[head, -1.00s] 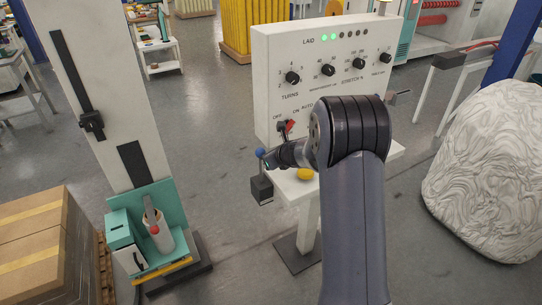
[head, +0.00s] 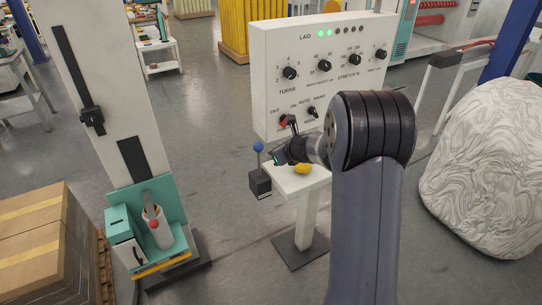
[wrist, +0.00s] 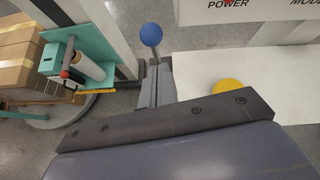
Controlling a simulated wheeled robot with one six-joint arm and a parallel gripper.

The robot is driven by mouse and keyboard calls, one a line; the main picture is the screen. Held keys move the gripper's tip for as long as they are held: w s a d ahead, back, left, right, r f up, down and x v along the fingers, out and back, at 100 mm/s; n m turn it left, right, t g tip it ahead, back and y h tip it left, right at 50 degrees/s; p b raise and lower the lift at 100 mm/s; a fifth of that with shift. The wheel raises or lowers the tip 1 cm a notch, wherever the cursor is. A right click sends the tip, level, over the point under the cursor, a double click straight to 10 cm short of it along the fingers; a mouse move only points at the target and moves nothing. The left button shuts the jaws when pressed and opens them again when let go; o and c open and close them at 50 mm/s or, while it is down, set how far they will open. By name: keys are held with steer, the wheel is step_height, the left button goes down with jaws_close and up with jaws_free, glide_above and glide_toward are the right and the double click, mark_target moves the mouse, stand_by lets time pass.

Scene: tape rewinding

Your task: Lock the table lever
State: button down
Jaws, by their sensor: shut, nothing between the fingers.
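The table lever is a thin rod with a blue ball (head: 258,147) on top. It stands roughly upright on a dark block (head: 260,185) at the left side of the small white table (head: 311,182). In the wrist view the blue ball (wrist: 151,34) shows just beyond my fingertips, and the rod is mostly hidden behind them. My gripper (head: 279,157) is shut and empty, just right of the lever in the head view. Its closed fingers (wrist: 155,84) point toward the lever. Whether they touch the rod I cannot tell.
A yellow round piece (head: 303,169) sits on the white table close to my gripper. The control panel (head: 320,80) with knobs and switches rises behind. A mast with a teal carriage (head: 120,225) stands left, beside stacked cartons (head: 45,240). A wrapped load (head: 485,170) stands right.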

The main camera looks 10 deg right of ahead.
step_height(320, 180, up, 6)
steer(key=s+d, duration=0.1)
steer(key=s, duration=0.1)
steer(key=shift+s+d+f+p, duration=0.15)
steer(key=shift+s+f+p, duration=0.05)
steer(key=shift+p, duration=0.2)
